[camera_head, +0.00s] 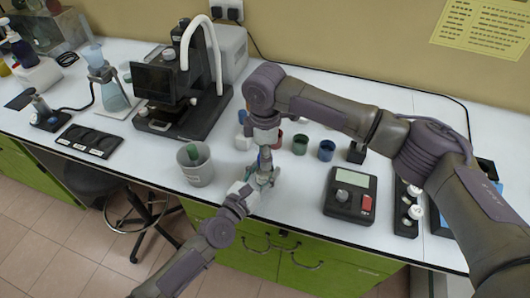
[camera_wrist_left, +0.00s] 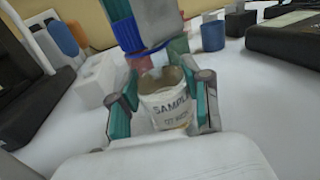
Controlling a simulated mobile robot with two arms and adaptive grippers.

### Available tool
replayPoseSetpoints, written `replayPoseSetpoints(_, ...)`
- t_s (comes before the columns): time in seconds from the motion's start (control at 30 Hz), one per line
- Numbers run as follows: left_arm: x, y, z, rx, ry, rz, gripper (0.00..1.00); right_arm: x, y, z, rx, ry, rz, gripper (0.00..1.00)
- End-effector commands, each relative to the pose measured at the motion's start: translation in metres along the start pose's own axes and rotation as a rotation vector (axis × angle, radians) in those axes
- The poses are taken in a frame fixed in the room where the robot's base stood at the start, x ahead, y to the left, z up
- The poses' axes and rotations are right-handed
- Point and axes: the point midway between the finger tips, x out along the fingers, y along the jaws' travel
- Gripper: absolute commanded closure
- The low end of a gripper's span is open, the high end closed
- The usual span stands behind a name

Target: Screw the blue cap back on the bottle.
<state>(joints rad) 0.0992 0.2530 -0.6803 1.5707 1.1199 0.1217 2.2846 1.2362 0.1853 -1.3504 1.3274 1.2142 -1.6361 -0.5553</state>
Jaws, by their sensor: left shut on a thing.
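The bottle (camera_wrist_left: 167,105) is a small pale sample bottle with a "SAMPLE" label, upright with its open mouth showing in the left wrist view. My left gripper (camera_wrist_left: 160,118) is shut on it, one finger on each side. In the head view my left gripper (camera_head: 253,185) is near the table's front edge. My right gripper (camera_head: 265,152) is just above it, pointing down. The ribbed blue cap (camera_wrist_left: 120,33) is above the bottle's mouth and apart from it, at the fingers of my right gripper (camera_wrist_left: 150,28), which seems shut on it. The cap is hidden in the head view.
A grey bucket (camera_head: 196,172) stands to the left. A green cup (camera_head: 300,144) and a blue cup (camera_head: 326,150) stand to the right. A device with a screen (camera_head: 351,191) is further right. A microscope (camera_head: 185,85) is at the back left.

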Motion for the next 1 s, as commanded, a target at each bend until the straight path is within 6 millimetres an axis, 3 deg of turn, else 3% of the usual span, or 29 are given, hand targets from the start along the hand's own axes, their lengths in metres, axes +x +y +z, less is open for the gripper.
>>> replayPoseSetpoints(0.03,0.0000,0.0000,-0.0001,0.000,0.000,0.000,1.00,-0.0001,0.0000,-0.0002,0.000,0.000,0.000,0.73)
replayPoseSetpoints(0.2,0.0000,-0.0001,-0.0001,0.000,0.000,0.000,1.00,-0.0003,0.0000,-0.0002,0.000,0.000,0.000,1.00)
replayPoseSetpoints(0.4,0.0000,-0.0001,-0.0001,0.000,0.000,0.000,1.00,0.0004,-0.0004,-0.0011,0.142,0.003,-0.001,1.00)
replayPoseSetpoints(0.57,0.0000,-0.0003,-0.0001,0.000,0.000,-0.001,1.00,-0.0002,0.0000,-0.0006,0.142,0.001,0.001,1.00)
replayPoseSetpoints(0.6,0.0000,-0.0003,-0.0001,0.000,0.000,-0.001,1.00,-0.0002,0.0000,-0.0007,0.142,0.001,0.001,0.55)
replayPoseSetpoints(0.7,0.0000,-0.0003,-0.0001,0.000,0.000,-0.001,1.00,-0.0003,0.0000,-0.0006,0.141,0.001,0.001,0.38)
replayPoseSetpoints(1.0,0.0000,-0.0003,-0.0001,0.000,0.000,-0.001,1.00,-0.0008,0.0001,-0.0004,0.141,0.001,0.001,0.37)
